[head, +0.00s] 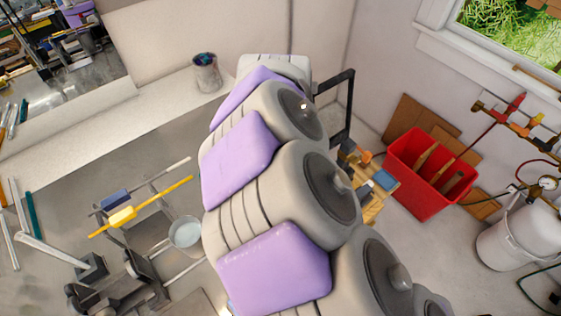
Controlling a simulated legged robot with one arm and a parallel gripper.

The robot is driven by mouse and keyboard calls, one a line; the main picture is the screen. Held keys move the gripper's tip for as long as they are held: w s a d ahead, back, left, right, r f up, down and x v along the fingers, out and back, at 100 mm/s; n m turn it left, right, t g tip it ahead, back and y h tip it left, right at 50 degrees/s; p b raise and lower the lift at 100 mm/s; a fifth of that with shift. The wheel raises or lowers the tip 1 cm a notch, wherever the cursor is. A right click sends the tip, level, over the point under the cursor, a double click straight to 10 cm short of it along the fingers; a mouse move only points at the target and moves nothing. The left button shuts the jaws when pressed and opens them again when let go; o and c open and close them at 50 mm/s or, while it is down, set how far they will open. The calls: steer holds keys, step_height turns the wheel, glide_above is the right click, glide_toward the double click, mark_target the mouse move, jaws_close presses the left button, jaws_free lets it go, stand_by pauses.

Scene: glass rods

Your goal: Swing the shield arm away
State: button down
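My own grey arm with purple pads fills the middle of the head view, and my gripper cannot be made out. No part is clearly the shield arm. A black rectangular frame (347,104) stands behind my arm, partly hidden by it. On the grey bench at lower left, a pale bar (50,251) slants up from a dark block (92,267). Whether either belongs to the shield cannot be told. A yellow rod (165,199) and a pale rod (165,178) cross small stands. A dark metal device (120,291) sits below them.
A round clear dish (185,233) is close left of my arm. A cup (206,72) stands on the back ledge. Coloured rods lie at the bench's left edge. At right are a red bin (420,172), a white tank (520,236) with gauge and hose, and a window.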

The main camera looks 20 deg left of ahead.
steer(key=shift+d+f, duration=0.1)
steer(key=shift+f, duration=0.1)
steer(key=c, duration=1.2)
jaws_free()
steer(key=shift+o, duration=0.2)
steer(key=shift+r, duration=0.1)
step_height(320, 180, up, 17)
steer(key=b, duration=0.1)
steer(key=shift+w, duration=0.15)
steer(key=shift+r, duration=0.1)
